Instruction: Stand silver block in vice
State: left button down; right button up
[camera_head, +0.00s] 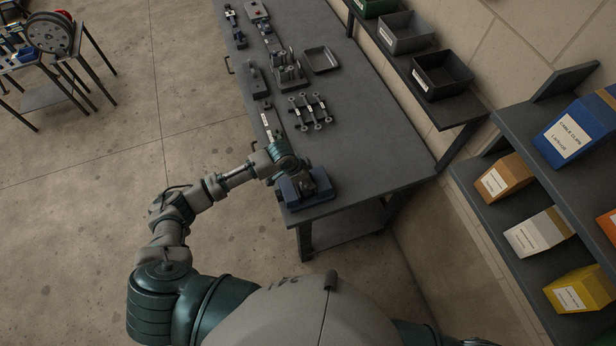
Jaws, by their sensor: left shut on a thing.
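The blue vice (318,197) stands at the near end of the grey workbench. My left gripper (297,172) is right over the vice, with its fingers low at the jaws. It is shut on a small grey piece that looks like the silver block, mostly hidden by the gripper and the vice. I cannot tell whether the block is upright or touches the vice jaws. My right gripper is not in view; only part of my right arm shows at the bottom edge.
On the bench (372,150), beyond the vice, lie several grey linkage parts (309,110), a fixture with upright cylinders (288,72) and an empty tray (321,60). Bins (442,74) line a raised shelf on the right. The bench right of the vice is clear.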

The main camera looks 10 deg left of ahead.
pick_arm(q)
jog(key=shift+f, duration=0.15)
jog(key=shift+r+p, duration=0.4)
jog(key=shift+r, duration=0.9)
jog(key=c, duration=0.6)
grip_release()
jog(key=v, duration=1.2)
jog(key=shift+w, duration=0.15)
